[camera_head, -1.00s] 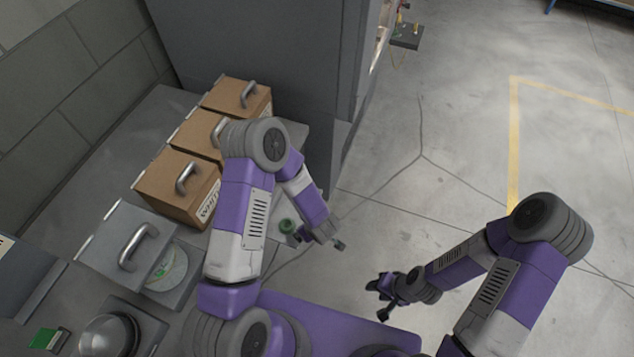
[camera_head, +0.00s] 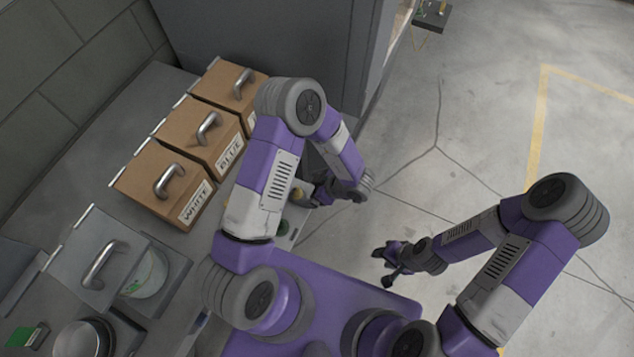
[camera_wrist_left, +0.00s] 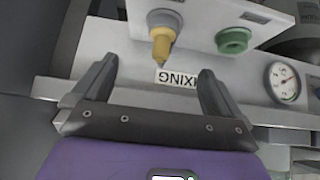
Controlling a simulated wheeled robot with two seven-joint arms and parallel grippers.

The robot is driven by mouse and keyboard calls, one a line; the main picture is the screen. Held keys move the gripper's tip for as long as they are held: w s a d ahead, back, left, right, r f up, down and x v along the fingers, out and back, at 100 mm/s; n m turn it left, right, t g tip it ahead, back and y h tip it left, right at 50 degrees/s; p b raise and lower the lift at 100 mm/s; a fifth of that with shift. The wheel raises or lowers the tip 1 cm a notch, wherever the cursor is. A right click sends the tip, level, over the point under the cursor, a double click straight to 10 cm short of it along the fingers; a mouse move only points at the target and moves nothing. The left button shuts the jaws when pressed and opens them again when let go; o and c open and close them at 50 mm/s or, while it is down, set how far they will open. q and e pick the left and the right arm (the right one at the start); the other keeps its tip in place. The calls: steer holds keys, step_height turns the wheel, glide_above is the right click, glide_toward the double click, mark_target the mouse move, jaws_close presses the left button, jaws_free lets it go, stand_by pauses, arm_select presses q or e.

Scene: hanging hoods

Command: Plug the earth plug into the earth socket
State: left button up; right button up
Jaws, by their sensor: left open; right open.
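I cannot identify the earth plug or the earth socket for certain. At the top right of the head view a small dark grey block (camera_head: 432,17) carries small green and yellow parts, with a thin yellowish cable (camera_head: 420,39) hanging by it; details are too small to tell. My left gripper (camera_head: 322,188) is open and empty beside the bench panel. In the left wrist view its fingers (camera_wrist_left: 155,88) point at the panel, with a yellow knob (camera_wrist_left: 162,42) beyond and between them, apart from both. My right gripper (camera_head: 384,262) is open and empty over the floor.
The light panel (camera_wrist_left: 125,45) also bears a green knob (camera_wrist_left: 233,40), a MIXING label (camera_wrist_left: 176,78) and a gauge (camera_wrist_left: 284,82). Brown boxes (camera_head: 150,205) with handles, labelled WHITE and BLUE, line the bench. A grey cabinet (camera_head: 250,35) stands behind. Floor at right is clear.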

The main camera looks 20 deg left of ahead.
mark_target(299, 190)
arm_select(q)
steer(key=b+x, duration=0.5)
steer(key=x, duration=0.2)
steer(key=shift+s+d+f+b, duration=0.1)
steer(key=shift+b, duration=0.25)
steer(key=shift+a+f+b, duration=0.45)
steer(key=shift+a+b, duration=0.15)
steer(key=shift+b, duration=0.05)
steer(key=shift+c, duration=0.5)
steer(key=c, duration=1.5)
steer(key=shift+o, duration=0.2)
steer(key=o, duration=1.6)
steer(key=shift+c, duration=0.2)
steer(key=shift+r, duration=0.1)
